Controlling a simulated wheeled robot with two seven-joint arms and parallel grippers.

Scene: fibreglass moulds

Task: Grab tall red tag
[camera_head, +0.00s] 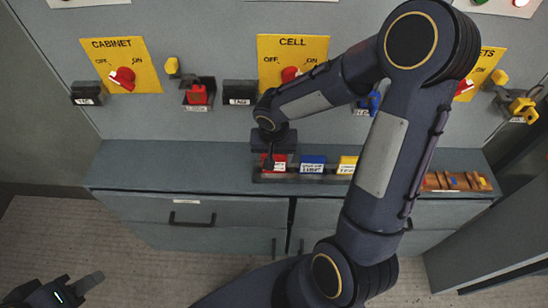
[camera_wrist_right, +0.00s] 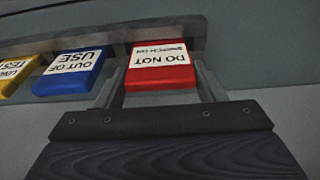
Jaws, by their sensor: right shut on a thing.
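A red tag (camera_wrist_right: 160,70) with a white "DO NOT" label stands in a rack beside a blue tag (camera_wrist_right: 75,72) and a yellow tag (camera_wrist_right: 15,75), all upside down in the right wrist view. My right gripper (camera_wrist_right: 160,85) has its fingers on both sides of the red tag, shut on it. In the head view the red tag (camera_head: 275,162) is partly hidden under the right gripper (camera_head: 273,155), at the left end of the rack. My left gripper (camera_head: 85,288) is at the bottom left over the floor, its jaws unclear.
The rack (camera_head: 262,179) stands on a grey ledge (camera_head: 150,165) above drawers. Yellow "CABINET" (camera_head: 140,78) and "CELL" (camera_head: 310,45) switch plates are on the panel behind. A brown tray (camera_head: 432,181) lies to the right. The ledge's left part is clear.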

